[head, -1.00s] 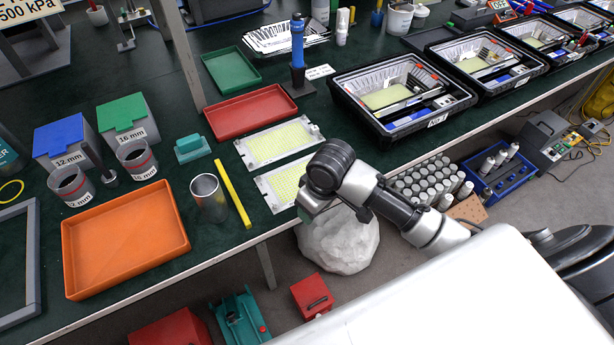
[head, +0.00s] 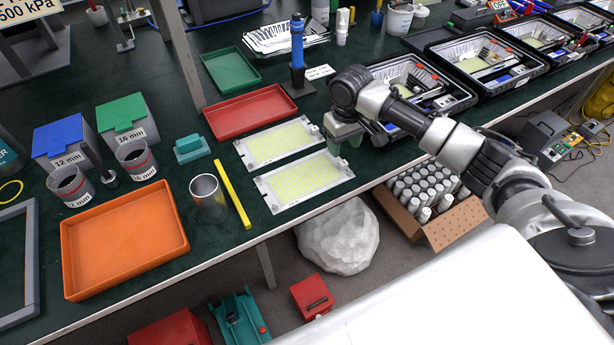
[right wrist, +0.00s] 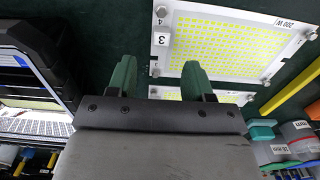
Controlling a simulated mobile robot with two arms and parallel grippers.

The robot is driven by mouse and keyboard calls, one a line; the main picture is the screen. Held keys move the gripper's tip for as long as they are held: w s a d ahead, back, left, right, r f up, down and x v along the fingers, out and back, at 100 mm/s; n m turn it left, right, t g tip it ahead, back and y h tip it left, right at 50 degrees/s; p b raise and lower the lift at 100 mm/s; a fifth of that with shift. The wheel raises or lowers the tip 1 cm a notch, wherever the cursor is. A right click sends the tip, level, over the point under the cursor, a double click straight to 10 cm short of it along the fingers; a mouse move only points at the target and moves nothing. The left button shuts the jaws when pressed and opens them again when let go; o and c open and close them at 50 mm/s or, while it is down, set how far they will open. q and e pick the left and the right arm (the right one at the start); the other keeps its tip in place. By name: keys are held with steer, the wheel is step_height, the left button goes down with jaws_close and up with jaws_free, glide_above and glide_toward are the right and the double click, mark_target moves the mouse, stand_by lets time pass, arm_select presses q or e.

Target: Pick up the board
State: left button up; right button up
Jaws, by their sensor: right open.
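Two flat white boards with yellow LED grids lie on the dark green table: a far board (head: 278,143) and a near board (head: 303,181). In the right wrist view a board (right wrist: 235,45) with a "3" tag and "200 W" print fills the upper right; part of another board shows behind the fingers. My right gripper (head: 346,141) hangs just right of the boards. Its green fingers (right wrist: 159,78) are apart with nothing between them. I cannot tell its exact height above the table. My left gripper is out of view.
A black housing (head: 402,95) is close to the right gripper. The table's front edge is nearby.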

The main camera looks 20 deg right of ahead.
mark_target(342, 161)
steer(key=f, duration=0.5)
steer(key=shift+s+f, duration=0.2)
steer(key=shift+f, duration=0.15)
steer(key=shift+c, duration=0.5)
jaws_close()
